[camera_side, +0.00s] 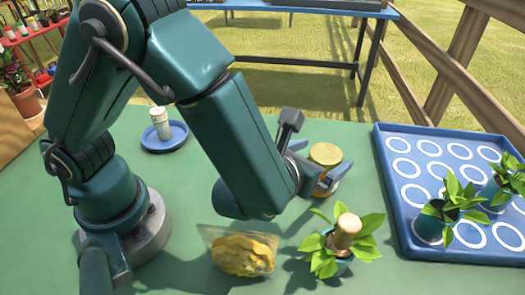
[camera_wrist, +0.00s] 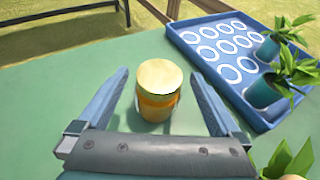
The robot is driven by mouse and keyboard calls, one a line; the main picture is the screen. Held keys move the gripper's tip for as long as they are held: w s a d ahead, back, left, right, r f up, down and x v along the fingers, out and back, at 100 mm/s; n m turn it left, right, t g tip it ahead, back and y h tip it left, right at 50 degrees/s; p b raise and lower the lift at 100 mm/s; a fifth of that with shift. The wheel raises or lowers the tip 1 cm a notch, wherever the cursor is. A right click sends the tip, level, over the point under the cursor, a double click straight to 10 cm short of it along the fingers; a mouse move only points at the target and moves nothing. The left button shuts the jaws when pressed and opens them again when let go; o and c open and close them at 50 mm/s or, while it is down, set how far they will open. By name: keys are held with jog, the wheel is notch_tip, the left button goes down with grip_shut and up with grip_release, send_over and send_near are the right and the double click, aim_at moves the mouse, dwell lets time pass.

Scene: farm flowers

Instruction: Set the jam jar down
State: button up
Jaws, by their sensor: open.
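The jam jar (camera_wrist: 157,97) has a yellow-tan lid and an orange band. It stands upright on the green table and shows between my gripper's fingers in the wrist view. In the side view the jar (camera_side: 326,156) is partly hidden behind my gripper (camera_side: 322,178). My gripper (camera_wrist: 152,100) is open, with one blue finger on each side of the jar. In the wrist view a gap shows between the jar and each finger.
A blue tray (camera_side: 384,152) with white rings and potted plants is to the right. A plant with a tan knob (camera_side: 347,232) and a clear bag of yellow pieces (camera_side: 243,252) are in front. A small container (camera_side: 160,122) stands on a blue saucer (camera_side: 179,139) at the back left.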

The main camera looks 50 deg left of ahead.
jog(key=shift+s+d+r, duration=0.15)
jog(key=shift+s+r, duration=0.05)
jog(key=shift+s, duration=0.3)
jog(key=shift+s+r, duration=0.15)
jog(key=shift+s, duration=0.05)
jog(key=s+a+r+n+g+y, duration=0.2)
jog(key=s+a+n+g, duration=0.25)
jog(key=a+n, duration=0.35)
jog(key=s+a+r+n+g+y, duration=0.1)
jog(key=s+a+n+g+y, duration=0.15)
jog(key=s+a+n, duration=0.55)
jog(key=s+d+r+n+h, duration=0.3)
jog(key=d+n+h, duration=0.3)
jog(key=n, duration=1.1)
jog(key=shift+d+r+h, duration=0.4)
jog(key=shift+r+h, duration=0.3)
jog(key=shift+h, duration=0.05)
